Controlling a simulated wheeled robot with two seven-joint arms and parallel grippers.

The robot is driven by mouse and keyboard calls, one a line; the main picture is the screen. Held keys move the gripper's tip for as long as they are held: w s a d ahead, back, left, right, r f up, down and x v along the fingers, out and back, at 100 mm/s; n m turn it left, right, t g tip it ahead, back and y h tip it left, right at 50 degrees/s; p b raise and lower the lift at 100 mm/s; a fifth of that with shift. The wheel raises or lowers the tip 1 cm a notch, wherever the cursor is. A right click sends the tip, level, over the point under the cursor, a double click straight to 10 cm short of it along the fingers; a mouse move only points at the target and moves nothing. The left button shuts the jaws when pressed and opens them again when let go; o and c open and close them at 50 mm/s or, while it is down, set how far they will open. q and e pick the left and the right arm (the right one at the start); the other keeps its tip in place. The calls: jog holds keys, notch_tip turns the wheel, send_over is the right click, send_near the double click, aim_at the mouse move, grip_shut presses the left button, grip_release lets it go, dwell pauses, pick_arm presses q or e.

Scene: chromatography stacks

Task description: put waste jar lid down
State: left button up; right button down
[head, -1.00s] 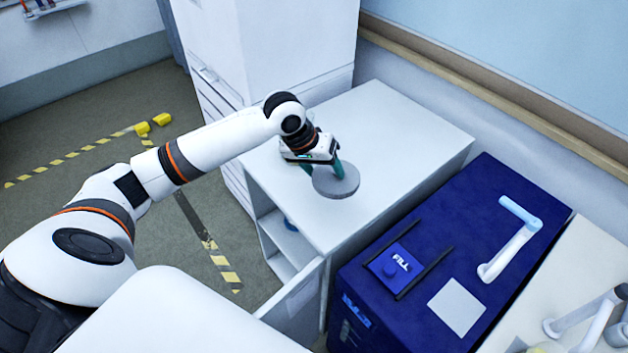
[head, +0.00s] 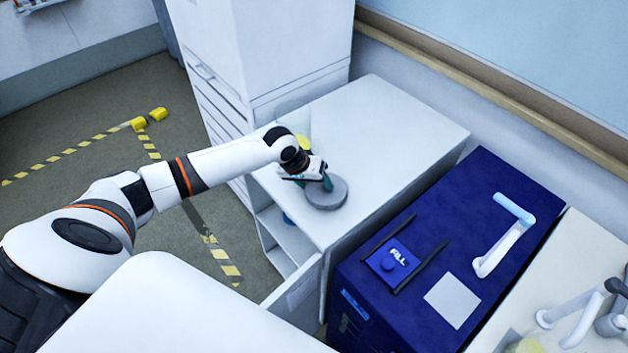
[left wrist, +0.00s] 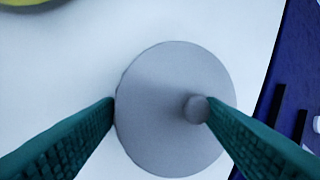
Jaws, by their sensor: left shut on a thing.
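The waste jar lid is a round grey disc (head: 326,194) with a small round knob, over the front part of the white cabinet top (head: 385,130). My left gripper (head: 322,182) is shut on the lid. In the left wrist view the lid (left wrist: 160,125) lies between the green fingers (left wrist: 160,102), the right fingertip at the knob and the left one by the rim. Whether the lid touches the top is hard to tell. A clear jar with yellow in it (head: 303,128) stands behind my arm, partly hidden. My right gripper is out of view.
A blue box unit marked FILL (head: 470,210) stands to the right, with a pale blue handle-like part (head: 510,230) on it. A tall white cabinet (head: 270,50) is behind at the left. The cabinet top is clear behind and right of the lid.

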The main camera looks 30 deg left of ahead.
pick_arm(q)
jog(key=shift+f, duration=0.5)
jog(key=o, duration=1)
jog(key=shift+s, duration=0.15)
jog(key=shift+d+f, duration=0.1)
jog(key=shift+s+f, duration=0.15)
jog(key=shift+r, duration=0.3)
jog(key=v, duration=0.4)
jog(key=b+v, duration=0.1)
jog(key=v, duration=0.8)
jog(key=shift+w, duration=0.4)
